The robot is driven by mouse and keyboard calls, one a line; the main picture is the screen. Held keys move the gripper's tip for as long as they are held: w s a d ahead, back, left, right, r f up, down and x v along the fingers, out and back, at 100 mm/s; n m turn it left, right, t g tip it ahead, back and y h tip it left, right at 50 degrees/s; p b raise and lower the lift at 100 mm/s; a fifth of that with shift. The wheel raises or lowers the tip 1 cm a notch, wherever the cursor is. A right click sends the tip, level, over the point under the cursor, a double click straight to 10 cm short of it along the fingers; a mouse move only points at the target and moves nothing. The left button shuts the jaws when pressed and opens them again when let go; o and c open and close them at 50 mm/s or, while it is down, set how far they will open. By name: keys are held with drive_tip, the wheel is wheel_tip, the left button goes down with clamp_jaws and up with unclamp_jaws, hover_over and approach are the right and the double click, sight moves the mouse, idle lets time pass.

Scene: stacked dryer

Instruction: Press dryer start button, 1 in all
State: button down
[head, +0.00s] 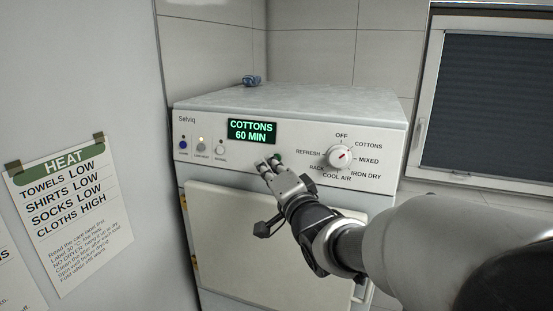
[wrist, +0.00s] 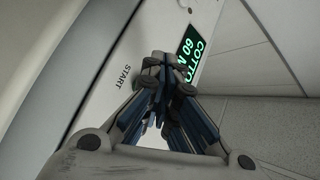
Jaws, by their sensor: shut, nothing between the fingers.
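The white dryer (head: 230,240) has a front panel with a lit display (head: 252,131) reading COTTONS 60 MIN. My gripper (head: 267,165) is shut and empty, its fingertips at the panel just below the display. A small dark green round part (head: 277,158), which looks like the start button, shows partly beside the fingertips. In the wrist view my gripper (wrist: 166,78) points at the panel near the START label (wrist: 125,77), with part of the display (wrist: 190,50) beyond it. The fingers hide the button there, and I cannot tell whether they touch it.
A program dial (head: 339,157) sits to the right of my gripper. Several small buttons and lights line the panel's left, including a blue one (head: 183,143). A heat chart (head: 62,205) hangs on the left surface. A small blue item (head: 251,80) lies on top.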

drive_tip(key=shift+w+d, duration=0.1)
drive_tip(key=shift+w, duration=0.05)
drive_tip(key=shift+w+d+f, duration=0.1)
drive_tip(key=shift+w, duration=0.2)
